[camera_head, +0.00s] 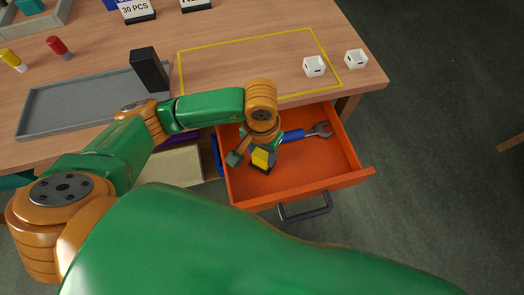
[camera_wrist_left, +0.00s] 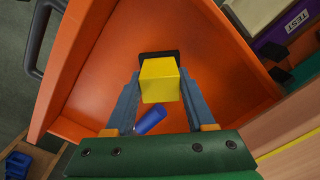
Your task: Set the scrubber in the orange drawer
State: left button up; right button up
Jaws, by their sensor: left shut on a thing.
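The scrubber is a yellow block (camera_head: 260,158) with a dark pad at its far end; it also shows in the left wrist view (camera_wrist_left: 160,80). My left gripper (camera_head: 257,154) is shut on it, with one finger on each side in the left wrist view (camera_wrist_left: 160,92). The orange drawer (camera_head: 315,184) is pulled open below the table edge, and its inside fills much of the left wrist view (camera_wrist_left: 105,65). The scrubber is over the drawer's interior, low down; I cannot tell whether it touches the floor. My right gripper is not in view.
A blue-handled wrench (camera_head: 305,133) lies in the drawer beside the scrubber.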

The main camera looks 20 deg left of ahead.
aim_at(261, 154)
pick_arm(q)
jog(key=shift+f, duration=0.1)
jog(key=shift+f+b, duration=0.15)
jog(key=shift+b, duration=0.15)
jog(key=o, duration=1.2)
jog(key=shift+r+p, duration=0.25)
jog(key=shift+p, duration=0.05)
notch_tip(261, 154, up, 12)
jog(key=shift+f, duration=0.1)
